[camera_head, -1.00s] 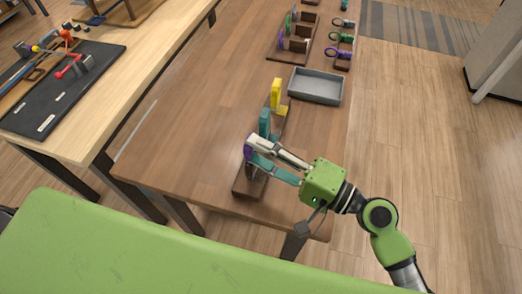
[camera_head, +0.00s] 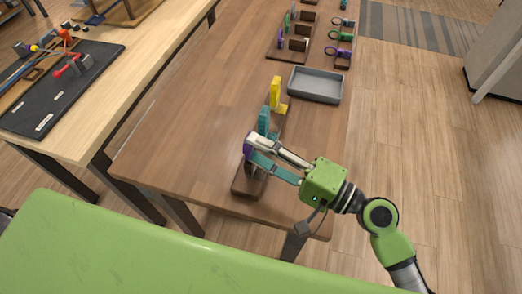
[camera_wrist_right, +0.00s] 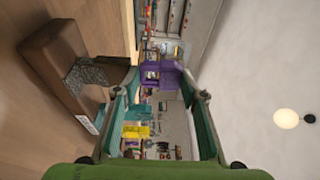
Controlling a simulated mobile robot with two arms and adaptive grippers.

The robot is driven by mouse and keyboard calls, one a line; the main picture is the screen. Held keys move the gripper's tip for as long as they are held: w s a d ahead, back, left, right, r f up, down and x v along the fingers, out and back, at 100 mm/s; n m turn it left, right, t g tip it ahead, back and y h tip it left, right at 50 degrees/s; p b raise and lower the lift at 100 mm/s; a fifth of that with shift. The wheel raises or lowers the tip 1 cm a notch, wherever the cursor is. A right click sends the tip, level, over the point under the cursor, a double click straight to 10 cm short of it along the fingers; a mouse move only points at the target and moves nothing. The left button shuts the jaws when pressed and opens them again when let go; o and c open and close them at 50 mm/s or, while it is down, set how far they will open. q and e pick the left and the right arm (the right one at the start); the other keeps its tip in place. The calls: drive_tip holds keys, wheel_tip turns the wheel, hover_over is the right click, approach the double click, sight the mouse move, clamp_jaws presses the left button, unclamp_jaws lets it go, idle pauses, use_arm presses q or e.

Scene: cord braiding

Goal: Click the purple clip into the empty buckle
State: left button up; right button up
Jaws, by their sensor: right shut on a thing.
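My right gripper (camera_head: 256,150) is shut on the purple clip (camera_head: 248,145) above the near end of a dark wooden rack (camera_head: 245,186). The purple clip also shows between the fingertips in the right wrist view (camera_wrist_right: 161,76). There, a dark grey block (camera_wrist_right: 88,76), possibly the empty buckle, stands on the brown wood beside the fingers, apart from the clip. In the head view my gripper partly hides that end. A teal clip (camera_head: 263,121) and a yellow clip (camera_head: 275,93) stand upright farther along the rack. My left gripper is out of view.
A grey tray (camera_head: 316,98) lies beyond the rack on the brown table (camera_head: 190,130). Farther back are more wooden racks (camera_head: 287,56) with coloured pieces. The tabletop left of the rack is clear. A second table (camera_head: 150,47) with a black mat stands at left.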

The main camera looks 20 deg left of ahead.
drive_tip(key=o, duration=1.2)
drive_tip(key=shift+s+f+h, duration=0.15)
drive_tip(key=shift+f, duration=0.5)
drive_tip(key=shift+s+f+h, duration=0.1)
drive_tip(key=shift+f+h, duration=0.05)
drive_tip(key=shift+f, duration=0.45)
drive_tip(key=shift+o, duration=0.2)
drive_tip(key=shift+w+r, duration=0.15)
drive_tip(key=shift+r, duration=0.25)
drive_tip(key=shift+r, duration=0.1)
drive_tip(key=o, duration=0.5)
drive_tip(key=shift+w, duration=0.1)
drive_tip(key=shift+o, duration=0.2)
drive_tip(key=shift+b+v, duration=1.4)
drive_tip(key=shift+v, duration=1.6)
